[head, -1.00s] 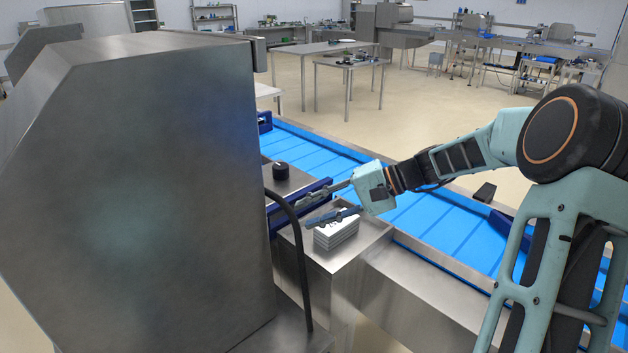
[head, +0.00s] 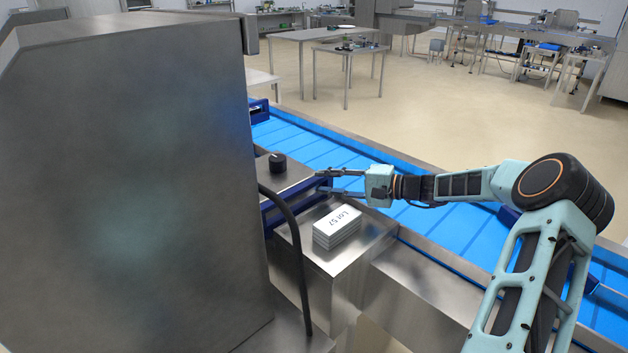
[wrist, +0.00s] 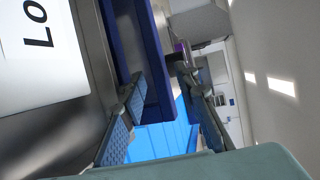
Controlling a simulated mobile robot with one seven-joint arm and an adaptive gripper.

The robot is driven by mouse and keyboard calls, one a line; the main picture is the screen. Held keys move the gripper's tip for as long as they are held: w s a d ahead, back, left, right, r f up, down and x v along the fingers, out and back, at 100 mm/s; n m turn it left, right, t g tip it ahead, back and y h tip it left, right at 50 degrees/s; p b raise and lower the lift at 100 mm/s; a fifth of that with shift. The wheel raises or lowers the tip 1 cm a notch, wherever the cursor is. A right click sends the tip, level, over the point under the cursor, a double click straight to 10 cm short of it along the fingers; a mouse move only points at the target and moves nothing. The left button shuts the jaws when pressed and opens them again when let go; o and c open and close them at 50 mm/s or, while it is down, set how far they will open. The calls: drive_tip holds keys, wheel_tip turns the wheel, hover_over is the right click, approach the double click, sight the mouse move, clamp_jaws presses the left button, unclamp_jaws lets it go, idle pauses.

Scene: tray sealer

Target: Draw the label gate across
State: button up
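The label gate seems to be the dark blue bar (head: 290,203) beside the steel block with the black knob; I cannot be sure of its name. It runs from beside the steel housing toward the conveyor. My gripper (head: 322,181) is at the bar's conveyor end, with its fingers apart. In the wrist view, the dark blue bar (wrist: 150,60) reaches into the gap between the two fingers of my gripper (wrist: 165,110). The fingers look apart from it, and I see no clear contact. The bar's far end is hidden behind the housing and black cable.
A stack of white cards marked "Lot 57" (head: 337,228) lies on the steel ledge just below the gripper. A black knob (head: 277,163) stands behind the bar. A large steel housing (head: 130,190) fills the left. The blue conveyor (head: 420,222) runs behind.

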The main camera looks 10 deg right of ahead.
sight(315, 179)
drive_tip(key=shift+x, duration=2)
clamp_jaws()
